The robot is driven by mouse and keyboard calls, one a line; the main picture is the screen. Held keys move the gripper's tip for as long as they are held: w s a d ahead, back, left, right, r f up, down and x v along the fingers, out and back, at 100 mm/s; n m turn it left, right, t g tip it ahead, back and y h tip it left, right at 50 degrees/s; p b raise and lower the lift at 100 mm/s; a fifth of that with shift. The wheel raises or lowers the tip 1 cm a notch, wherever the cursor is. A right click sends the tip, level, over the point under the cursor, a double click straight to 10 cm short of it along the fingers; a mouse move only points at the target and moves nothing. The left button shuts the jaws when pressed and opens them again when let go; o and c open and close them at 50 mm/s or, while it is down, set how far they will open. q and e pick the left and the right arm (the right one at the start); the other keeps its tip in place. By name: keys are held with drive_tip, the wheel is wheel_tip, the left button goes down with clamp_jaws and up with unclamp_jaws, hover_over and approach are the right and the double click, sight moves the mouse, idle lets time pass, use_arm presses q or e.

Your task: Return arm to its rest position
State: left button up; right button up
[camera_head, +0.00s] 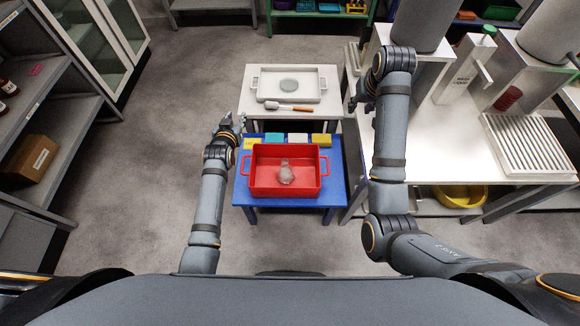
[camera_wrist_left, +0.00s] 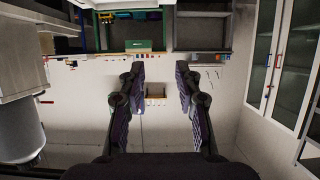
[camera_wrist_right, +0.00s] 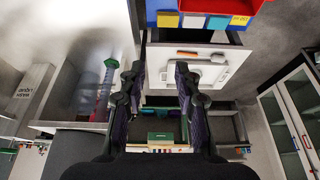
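My left gripper (camera_head: 231,122) is at the left of the blue table in the head view, beside its back left corner. In the left wrist view its two fingers (camera_wrist_left: 160,80) stand apart with nothing between them. My right gripper (camera_head: 360,97) is between the white table and the right bench, partly hidden by its own arm. In the right wrist view its fingers (camera_wrist_right: 156,78) stand apart and empty. A red tray (camera_head: 259,189) with a clear glass vessel (camera_head: 286,173) in it sits on the blue table (camera_head: 333,175), clear of both grippers.
A white tray (camera_head: 262,91) with a round glass dish (camera_head: 289,85) and an orange-handled tool (camera_head: 290,107) is on the white table behind. The right bench (camera_head: 450,150) stands close to my right arm. Open floor (camera_head: 140,190) lies to the left.

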drive_tip(key=shift+d, duration=0.1)
idle(0.3)
